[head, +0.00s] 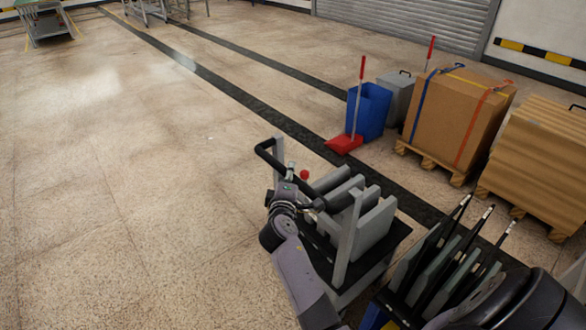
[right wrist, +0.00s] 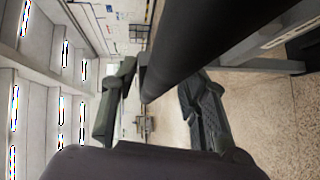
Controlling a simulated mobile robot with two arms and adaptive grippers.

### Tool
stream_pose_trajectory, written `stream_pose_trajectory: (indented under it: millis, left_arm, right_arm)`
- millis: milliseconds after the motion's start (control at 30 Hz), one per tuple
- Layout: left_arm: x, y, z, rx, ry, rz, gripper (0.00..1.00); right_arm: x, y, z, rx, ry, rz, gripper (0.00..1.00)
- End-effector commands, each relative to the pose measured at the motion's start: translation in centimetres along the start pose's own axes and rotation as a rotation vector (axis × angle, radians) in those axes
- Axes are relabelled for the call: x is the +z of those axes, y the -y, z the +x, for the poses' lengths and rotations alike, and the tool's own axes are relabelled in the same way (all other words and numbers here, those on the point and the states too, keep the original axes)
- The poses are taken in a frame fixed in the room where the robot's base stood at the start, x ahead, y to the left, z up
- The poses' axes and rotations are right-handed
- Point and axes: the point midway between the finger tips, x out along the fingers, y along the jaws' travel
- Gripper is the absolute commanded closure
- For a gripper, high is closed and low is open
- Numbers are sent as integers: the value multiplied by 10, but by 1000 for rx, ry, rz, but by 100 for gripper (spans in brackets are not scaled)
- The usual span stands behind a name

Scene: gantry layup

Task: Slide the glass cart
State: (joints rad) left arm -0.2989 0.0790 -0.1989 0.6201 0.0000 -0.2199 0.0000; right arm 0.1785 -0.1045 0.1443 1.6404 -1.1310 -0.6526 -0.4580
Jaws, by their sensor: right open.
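The cart (head: 398,236) stands on the floor at lower centre in the head view, with a dark deck, upright grey posts and thick grey panels (head: 376,228) standing on it. Its black push handle (head: 268,150) is on the side toward upper left. My right gripper (head: 310,194) is at the near end of this handle. In the right wrist view the black handle bar (right wrist: 205,40) runs between the two fingers of the right gripper (right wrist: 160,105), which are apart; contact cannot be told. My left gripper does not show.
A rack of dark upright sheets (head: 440,262) stands close right of the cart. Beyond are a red dustpan (head: 344,144), a blue bin (head: 371,112), a strapped carton (head: 450,115) on a pallet and a brown stack (head: 545,150). The floor (head: 110,190) to the left is clear.

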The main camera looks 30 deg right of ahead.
Motion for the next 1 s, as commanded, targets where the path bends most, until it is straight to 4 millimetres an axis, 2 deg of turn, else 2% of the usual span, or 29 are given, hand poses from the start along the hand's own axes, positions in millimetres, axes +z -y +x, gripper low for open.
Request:
stream_pose_trajectory:
  millis: [400, 1000]
  left_arm:
    - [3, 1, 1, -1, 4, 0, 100]
    - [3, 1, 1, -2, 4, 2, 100]
  right_arm:
    - [-1, 1, -1, 0, 1, 1, 60]
    - [-1, 1, -1, 0, 1, 1, 100]
